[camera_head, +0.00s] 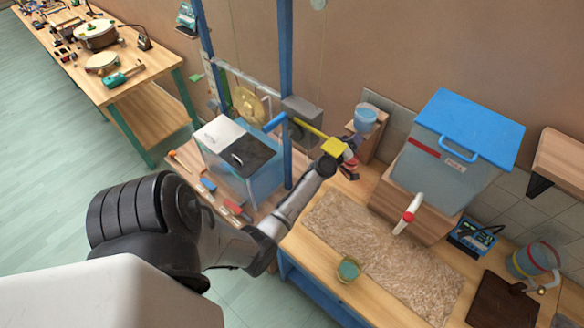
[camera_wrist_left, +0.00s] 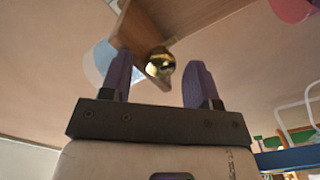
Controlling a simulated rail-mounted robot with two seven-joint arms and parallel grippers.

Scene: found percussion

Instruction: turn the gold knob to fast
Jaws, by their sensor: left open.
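The gold knob (camera_wrist_left: 159,66) shows in the left wrist view as a small shiny ball under a wooden piece (camera_wrist_left: 170,22). My left gripper (camera_wrist_left: 158,74) is open, with one purple finger on each side of the knob in that view. I cannot tell whether either finger touches it. In the head view my left gripper (camera_head: 347,163) is at the small wooden stand (camera_head: 372,150) under a pale blue bucket (camera_head: 366,116). The knob cannot be made out there, and no speed marking is readable. My right gripper is not in view.
A yellow block on a bar (camera_head: 333,147) is close beside my left wrist. A clear tank (camera_head: 243,175) stands left of my forearm. A blue-lidded bin (camera_head: 455,160) stands to the right. A brown mat (camera_head: 385,260) lies on the bench, with a green cup (camera_head: 348,270) at its edge.

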